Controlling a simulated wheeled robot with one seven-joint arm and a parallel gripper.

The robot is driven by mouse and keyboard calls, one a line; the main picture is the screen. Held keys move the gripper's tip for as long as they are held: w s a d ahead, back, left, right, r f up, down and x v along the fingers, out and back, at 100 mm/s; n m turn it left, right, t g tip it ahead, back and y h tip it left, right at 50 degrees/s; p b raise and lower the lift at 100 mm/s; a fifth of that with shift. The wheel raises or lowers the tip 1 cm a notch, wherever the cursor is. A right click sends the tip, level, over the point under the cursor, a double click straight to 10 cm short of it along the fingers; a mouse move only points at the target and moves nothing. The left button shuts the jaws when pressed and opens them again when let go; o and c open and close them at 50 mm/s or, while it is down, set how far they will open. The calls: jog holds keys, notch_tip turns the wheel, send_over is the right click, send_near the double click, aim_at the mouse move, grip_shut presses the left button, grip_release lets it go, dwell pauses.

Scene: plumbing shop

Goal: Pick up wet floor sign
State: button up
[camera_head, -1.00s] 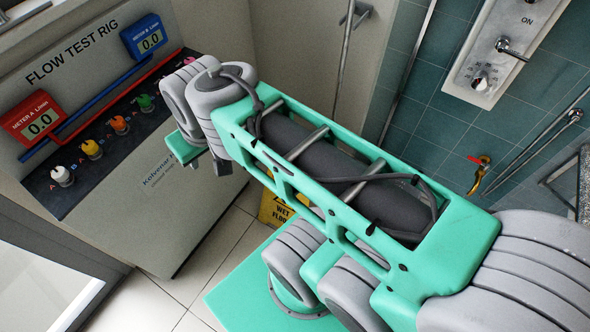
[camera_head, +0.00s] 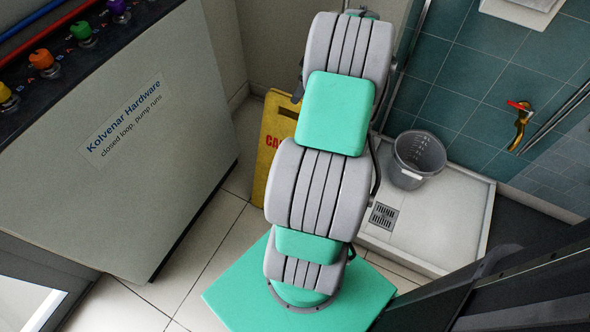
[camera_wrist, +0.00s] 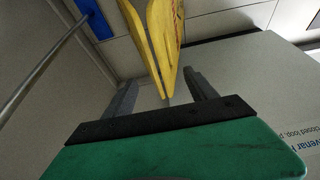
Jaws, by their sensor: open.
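The yellow wet floor sign (camera_head: 268,150) stands on the tiled floor near the back wall, between the test rig and the shower tray. My arm hides much of it in the head view; part of its red lettering shows. In the wrist view the sign (camera_wrist: 162,30) is seen nearly edge-on, its two panels meeting at a narrow end close to my gripper (camera_wrist: 160,79). My gripper is open, with one finger on each side of that end. I cannot tell if either finger touches it. The head view does not show the fingers clearly.
The flow test rig cabinet (camera_head: 130,130) stands left. A grey bucket (camera_head: 420,158) sits in the white shower tray (camera_head: 450,225) at the right, below a brass tap (camera_head: 520,125). A blue item (camera_wrist: 97,18) and thin rod (camera_wrist: 42,70) are left of the sign in the wrist view.

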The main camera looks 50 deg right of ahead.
jog(key=shift+d+f, duration=0.3)
jog(key=shift+f, duration=0.45)
jog(key=b+x, duration=0.1)
jog(key=x, duration=0.5)
jog(key=shift+w+a+f, duration=0.15)
jog(key=shift+w+a, duration=0.1)
jog(key=shift+w, duration=0.1)
jog(key=shift+f+b, duration=0.25)
jog(key=shift+b, duration=0.05)
jog(key=shift+c, duration=0.4)
grip_shut()
jog(key=shift+r, duration=0.2)
